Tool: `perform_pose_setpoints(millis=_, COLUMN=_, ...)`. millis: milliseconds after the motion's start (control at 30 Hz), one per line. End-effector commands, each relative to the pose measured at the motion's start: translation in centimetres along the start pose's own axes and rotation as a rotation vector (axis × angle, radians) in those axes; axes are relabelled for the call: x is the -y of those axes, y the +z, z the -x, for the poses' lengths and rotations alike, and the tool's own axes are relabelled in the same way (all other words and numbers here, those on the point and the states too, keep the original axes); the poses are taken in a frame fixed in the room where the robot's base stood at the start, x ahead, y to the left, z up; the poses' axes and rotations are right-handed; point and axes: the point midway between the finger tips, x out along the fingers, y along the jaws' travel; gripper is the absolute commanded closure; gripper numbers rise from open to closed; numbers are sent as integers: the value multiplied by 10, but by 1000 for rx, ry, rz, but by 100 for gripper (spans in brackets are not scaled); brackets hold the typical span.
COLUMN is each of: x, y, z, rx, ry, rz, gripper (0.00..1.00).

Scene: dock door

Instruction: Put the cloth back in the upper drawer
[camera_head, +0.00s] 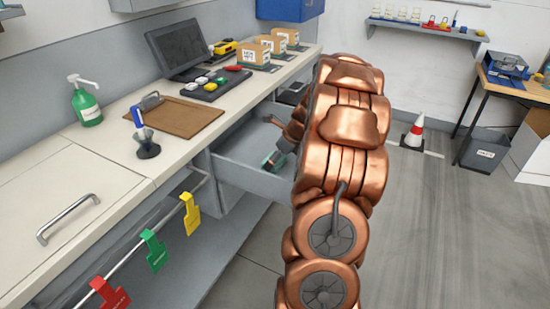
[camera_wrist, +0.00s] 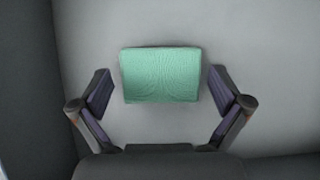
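The cloth (camera_wrist: 160,76) is a folded, ribbed green block. In the wrist view it lies on a light grey surface between the fingers, with a gap on each side. My gripper (camera_wrist: 162,92) is open around it and touches it with neither finger. In the head view an open grey drawer (camera_head: 236,168) juts out under the counter. My gripper (camera_head: 279,155) reaches down into it, and a small green patch of the cloth shows by the fingers. My copper arm hides the drawer's right part.
The counter above holds a brown board (camera_head: 178,116), a green pump bottle (camera_head: 86,105), a keypad (camera_head: 212,85) and boxes (camera_head: 250,54). Coloured tags (camera_head: 155,250) hang on a rail below.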

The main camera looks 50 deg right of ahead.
Motion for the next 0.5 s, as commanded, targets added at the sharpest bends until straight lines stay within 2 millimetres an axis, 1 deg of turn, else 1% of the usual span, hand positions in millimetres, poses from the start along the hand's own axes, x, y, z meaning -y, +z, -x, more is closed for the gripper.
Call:
perform_pose_setpoints(millis=167, x=0, y=0, z=0, rx=0, ry=0, rz=0, gripper=0)
perform_pose_setpoints(millis=267, x=0, y=1, z=4, rx=0, ry=-1, rz=1, gripper=0)
perform_pose_setpoints(millis=367, x=1, y=1, z=15, rx=1, ry=-4, rz=1, gripper=0)
perform_pose_setpoints(millis=500, x=2, y=1, z=39, rx=1, ry=-6, rz=0, gripper=0)
